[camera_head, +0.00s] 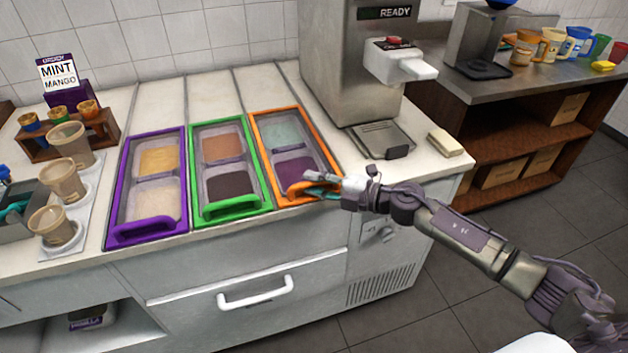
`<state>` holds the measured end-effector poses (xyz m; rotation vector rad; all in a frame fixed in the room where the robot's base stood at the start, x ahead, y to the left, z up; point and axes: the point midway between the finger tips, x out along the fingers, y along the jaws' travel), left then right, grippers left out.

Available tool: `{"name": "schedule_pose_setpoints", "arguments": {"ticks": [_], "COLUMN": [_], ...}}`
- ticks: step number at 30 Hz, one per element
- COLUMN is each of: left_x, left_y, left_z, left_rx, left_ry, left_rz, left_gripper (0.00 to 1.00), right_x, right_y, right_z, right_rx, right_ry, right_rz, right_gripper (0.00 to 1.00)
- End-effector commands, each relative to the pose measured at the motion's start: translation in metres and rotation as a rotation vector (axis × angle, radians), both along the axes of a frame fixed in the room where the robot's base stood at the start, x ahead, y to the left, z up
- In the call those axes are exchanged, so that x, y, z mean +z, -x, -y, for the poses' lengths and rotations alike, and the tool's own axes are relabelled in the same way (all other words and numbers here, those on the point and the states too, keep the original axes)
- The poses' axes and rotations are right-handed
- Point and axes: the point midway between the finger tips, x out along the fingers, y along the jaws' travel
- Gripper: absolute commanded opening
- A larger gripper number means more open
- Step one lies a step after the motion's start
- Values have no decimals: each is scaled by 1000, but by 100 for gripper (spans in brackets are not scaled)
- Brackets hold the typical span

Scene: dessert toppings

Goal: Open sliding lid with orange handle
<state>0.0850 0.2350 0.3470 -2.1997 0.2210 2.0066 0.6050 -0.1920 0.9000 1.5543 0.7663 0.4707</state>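The orange-framed lid (257,122) covers the right-hand topping bin on the white counter. Teal and dark purple toppings show through its clear panel, and the lid looks closed. Its orange handle (297,188) is at the front end, partly hidden by my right gripper. My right gripper (312,185) is at the handle, its fingers over or around it. I cannot tell whether the fingers are closed on the handle. My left gripper is not in view.
A green-framed lid (193,160) and a purple-framed lid (117,190) lie to the left. A steel dispenser (335,70) stands behind on the right. Beige cups (63,180) stand at the left. A yellowish block (445,142) lies at the counter's right end.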

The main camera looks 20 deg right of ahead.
Motion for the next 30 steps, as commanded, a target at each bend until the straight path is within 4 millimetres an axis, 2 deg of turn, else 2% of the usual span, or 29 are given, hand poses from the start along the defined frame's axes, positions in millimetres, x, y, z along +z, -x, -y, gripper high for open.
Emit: {"name": "schedule_pose_setpoints", "arguments": {"ticks": [10, 15, 26, 30], "left_x": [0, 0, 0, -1], "left_y": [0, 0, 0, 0], "left_z": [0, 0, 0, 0], "left_rx": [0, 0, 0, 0], "left_ry": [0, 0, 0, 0], "left_rz": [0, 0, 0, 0], "left_gripper": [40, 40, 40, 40], "right_x": [0, 0, -1, -1], "right_y": [-3, -3, -3, -9], "right_z": [-3, -3, -3, -3], "right_rx": [-1, 0, 0, 0], "right_ry": [1, 1, 1, 1], "right_rz": [1, 1, 1, 1], "right_gripper": [28, 0, 0, 0]}}
